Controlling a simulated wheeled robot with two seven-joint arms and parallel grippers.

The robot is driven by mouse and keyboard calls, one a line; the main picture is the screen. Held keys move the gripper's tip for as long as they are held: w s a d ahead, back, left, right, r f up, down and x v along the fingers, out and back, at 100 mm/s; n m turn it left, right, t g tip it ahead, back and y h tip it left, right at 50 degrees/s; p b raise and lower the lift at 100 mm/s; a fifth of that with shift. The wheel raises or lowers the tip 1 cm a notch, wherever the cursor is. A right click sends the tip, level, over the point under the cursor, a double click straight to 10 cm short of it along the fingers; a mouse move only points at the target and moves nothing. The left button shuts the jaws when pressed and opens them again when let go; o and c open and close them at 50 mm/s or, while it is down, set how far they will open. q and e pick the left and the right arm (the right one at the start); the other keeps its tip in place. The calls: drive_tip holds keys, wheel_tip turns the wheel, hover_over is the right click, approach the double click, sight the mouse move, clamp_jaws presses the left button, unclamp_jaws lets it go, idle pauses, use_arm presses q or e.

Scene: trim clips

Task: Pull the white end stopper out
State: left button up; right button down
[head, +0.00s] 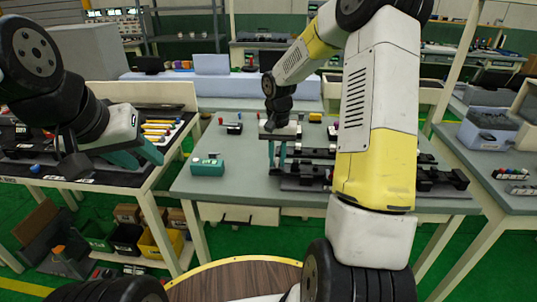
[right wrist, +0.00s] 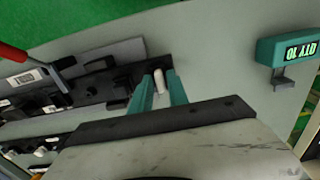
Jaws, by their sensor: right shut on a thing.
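The white end stopper (right wrist: 158,80) is a small upright-looking white piece at the dark clip rail (right wrist: 98,88) in the right wrist view. My right gripper (right wrist: 159,92) has its two teal fingers on either side of it, shut on it. I cannot tell whether the stopper is still seated in the rail. In the head view my right gripper (head: 277,160) points down at the left end of the rail fixtures (head: 305,171), and the stopper is too small to make out. My left gripper (head: 140,158) is over the left table, its teal fingers apart and empty.
A teal box with a display (head: 207,167) stands left of the fixtures on the grey table (head: 235,185). A red-handled tool (right wrist: 12,52) shows in the right wrist view. The left table holds a dark tray with yellow-handled tools (head: 158,128). The table's front left is clear.

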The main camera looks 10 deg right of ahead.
drive_tip(key=c, duration=1.4)
unclamp_jaws()
drive_tip(key=shift+o, duration=0.2)
drive_tip(key=shift+r, duration=0.3)
clamp_jaws()
idle(0.3)
